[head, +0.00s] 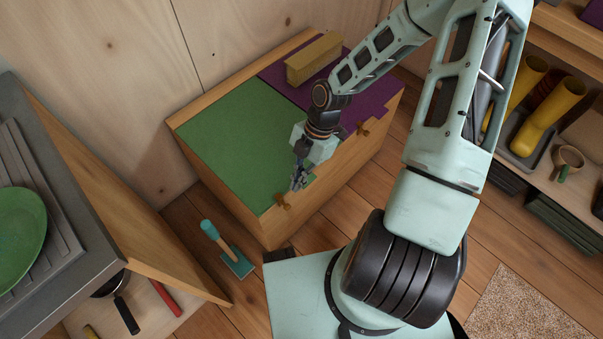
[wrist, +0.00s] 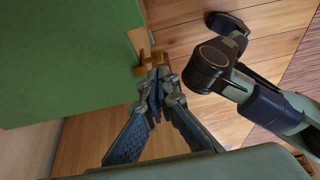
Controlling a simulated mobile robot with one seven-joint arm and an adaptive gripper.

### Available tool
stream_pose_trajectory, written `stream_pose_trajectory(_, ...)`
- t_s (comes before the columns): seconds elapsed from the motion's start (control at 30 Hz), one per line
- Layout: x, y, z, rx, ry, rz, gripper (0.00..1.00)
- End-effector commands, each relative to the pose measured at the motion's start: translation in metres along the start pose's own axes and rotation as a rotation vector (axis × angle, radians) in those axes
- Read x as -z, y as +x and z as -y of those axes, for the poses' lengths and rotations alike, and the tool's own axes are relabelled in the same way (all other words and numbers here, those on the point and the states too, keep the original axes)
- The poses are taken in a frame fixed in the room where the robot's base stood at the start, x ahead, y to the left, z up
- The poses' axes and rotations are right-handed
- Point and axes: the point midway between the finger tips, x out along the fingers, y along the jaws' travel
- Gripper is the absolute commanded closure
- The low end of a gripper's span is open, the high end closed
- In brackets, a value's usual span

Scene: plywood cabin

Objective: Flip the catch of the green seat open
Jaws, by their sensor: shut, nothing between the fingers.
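The green seat (head: 235,140) is the left lid of a wooden bench and lies closed. Its small wooden catch (head: 283,201) sits at the front edge, near the left front corner. My gripper (head: 297,184) is shut and empty, just above the front edge beside this catch. In the wrist view the catch (wrist: 146,62) is right at my gripper's fingertips (wrist: 158,74), which partly cover it. I cannot tell whether they touch it. The green seat (wrist: 70,60) fills the upper left there.
A purple seat (head: 375,98) with its own catch (head: 362,129) and a wooden block (head: 314,58) on top lies to the right. A counter (head: 80,265) with a green plate (head: 20,234) is at the left.

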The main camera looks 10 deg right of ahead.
Motion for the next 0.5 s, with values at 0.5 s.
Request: stream_pose_trajectory(0.5, 0.0, 0.069, 0.0, 0.0, 0.0, 0.0, 1.0)
